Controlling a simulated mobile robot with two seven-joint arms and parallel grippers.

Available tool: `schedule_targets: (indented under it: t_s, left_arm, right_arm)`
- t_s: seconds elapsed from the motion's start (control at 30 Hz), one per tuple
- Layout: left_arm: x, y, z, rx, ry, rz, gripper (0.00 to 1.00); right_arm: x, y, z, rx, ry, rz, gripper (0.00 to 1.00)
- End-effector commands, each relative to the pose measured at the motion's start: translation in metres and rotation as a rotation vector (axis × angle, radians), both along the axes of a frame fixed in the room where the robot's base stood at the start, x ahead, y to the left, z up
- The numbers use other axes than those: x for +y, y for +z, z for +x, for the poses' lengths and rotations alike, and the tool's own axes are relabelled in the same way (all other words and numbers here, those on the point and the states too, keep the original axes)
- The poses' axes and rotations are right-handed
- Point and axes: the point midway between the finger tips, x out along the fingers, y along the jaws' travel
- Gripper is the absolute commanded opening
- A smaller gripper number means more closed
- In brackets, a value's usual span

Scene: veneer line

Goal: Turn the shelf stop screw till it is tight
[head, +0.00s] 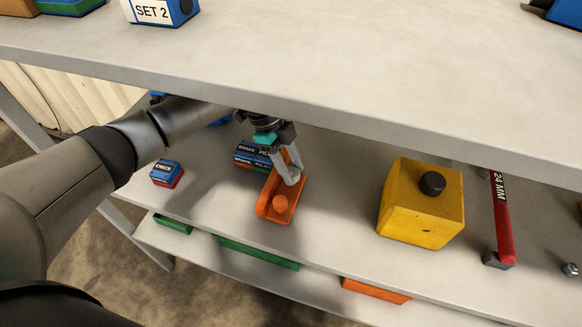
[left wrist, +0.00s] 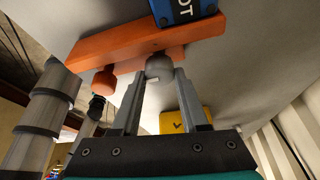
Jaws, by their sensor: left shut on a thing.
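An orange shelf stop (head: 263,207) sits on the middle shelf board, below the overhanging upper board. It also shows in the left wrist view (left wrist: 125,45). It carries an orange knob (head: 280,203) and, beside that, a grey round screw head (left wrist: 159,67). My left gripper (head: 290,178) reaches in under the upper board with its fingers pointing at the stop. In the left wrist view its fingertips are closed around the grey screw head, one on each side. The orange knob (left wrist: 104,82) is outside the fingers. The screw's shank is hidden. My right gripper is not in view.
Blue labelled boxes (head: 250,156) stand just behind the stop. A small CHECK box (head: 166,173) lies to the left. A yellow block with a black knob (head: 421,205) and a red 24 MM tool (head: 502,220) stand to the right. The upper board's edge (head: 330,112) hangs close above my gripper.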

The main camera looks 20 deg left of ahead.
Motion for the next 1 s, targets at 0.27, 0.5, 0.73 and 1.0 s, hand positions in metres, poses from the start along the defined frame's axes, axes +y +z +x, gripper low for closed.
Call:
schedule_targets:
  t_s: [0.27,0.5,0.73,1.0]
  left_arm:
    - [0.000,0.000,0.000,-0.002,-0.017,0.001,0.00]
    - [0.000,0.000,0.000,-0.001,-0.016,0.001,0.47]
    - [0.000,0.000,0.000,-0.001,-0.014,0.001,0.57]
    - [0.006,0.013,0.002,-0.002,-0.012,0.002,0.57]
  right_arm:
    - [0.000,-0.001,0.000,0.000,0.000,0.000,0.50]
    - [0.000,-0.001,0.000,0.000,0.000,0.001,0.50]
    - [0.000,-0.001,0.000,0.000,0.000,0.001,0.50]
    - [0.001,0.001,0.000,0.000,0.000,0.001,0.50]
